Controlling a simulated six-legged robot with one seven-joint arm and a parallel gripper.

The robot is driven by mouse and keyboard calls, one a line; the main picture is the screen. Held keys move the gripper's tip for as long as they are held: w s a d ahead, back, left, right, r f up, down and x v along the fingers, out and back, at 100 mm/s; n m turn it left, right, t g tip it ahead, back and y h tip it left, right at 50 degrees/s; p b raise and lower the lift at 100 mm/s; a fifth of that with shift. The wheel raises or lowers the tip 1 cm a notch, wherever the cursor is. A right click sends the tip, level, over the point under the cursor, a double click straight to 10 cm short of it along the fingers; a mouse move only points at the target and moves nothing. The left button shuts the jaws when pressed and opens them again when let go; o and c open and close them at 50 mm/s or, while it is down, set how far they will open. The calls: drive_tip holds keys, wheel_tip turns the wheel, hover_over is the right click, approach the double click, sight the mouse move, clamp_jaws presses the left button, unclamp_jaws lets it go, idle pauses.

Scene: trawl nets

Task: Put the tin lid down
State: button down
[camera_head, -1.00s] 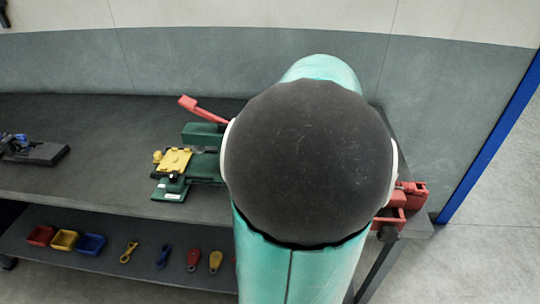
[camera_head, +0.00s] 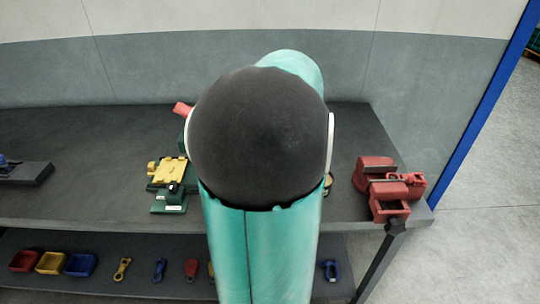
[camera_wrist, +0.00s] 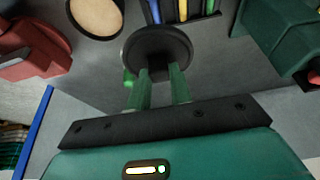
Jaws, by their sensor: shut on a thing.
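The tin lid (camera_wrist: 157,45) is a dark round disc near the top middle of the wrist view. My gripper (camera_wrist: 158,76) is shut on a dark part at the lid's near side, between its two green fingers. The lid appears held above the grey bench top; its exact height cannot be told. To its upper left is a round, dark-rimmed tin (camera_wrist: 97,14) with a tan inside, apart from the lid. In the head view my own arm hides the gripper and the lid; a sliver of the tin (camera_head: 328,180) shows beside the arm.
A red vise (camera_head: 385,188) stands at the bench's right end. A green and yellow fixture (camera_head: 169,172) is left of my arm. Several coloured tools (camera_wrist: 183,10) lie beyond the lid. The lower shelf holds small bins (camera_head: 52,262). Bare bench (camera_head: 90,185) shows at left.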

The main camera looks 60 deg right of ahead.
drive_tip(key=w+d+f, duration=0.2)
drive_tip(key=w+f, duration=0.1)
drive_tip(key=w+d+f, duration=0.6)
drive_tip(key=w, duration=0.1)
drive_tip(key=shift+d+f, duration=0.1)
drive_tip(key=shift+f, duration=0.05)
drive_tip(key=shift+w+d+f, duration=0.1)
drive_tip(key=shift+w+f, duration=0.05)
drive_tip(key=shift+f, duration=0.1)
drive_tip(key=shift+w+f, duration=0.1)
drive_tip(key=shift+f, duration=1.45)
drive_tip(key=shift+f, duration=0.15)
drive_tip(key=c, duration=1.3)
unclamp_jaws()
drive_tip(key=shift+o, duration=0.2)
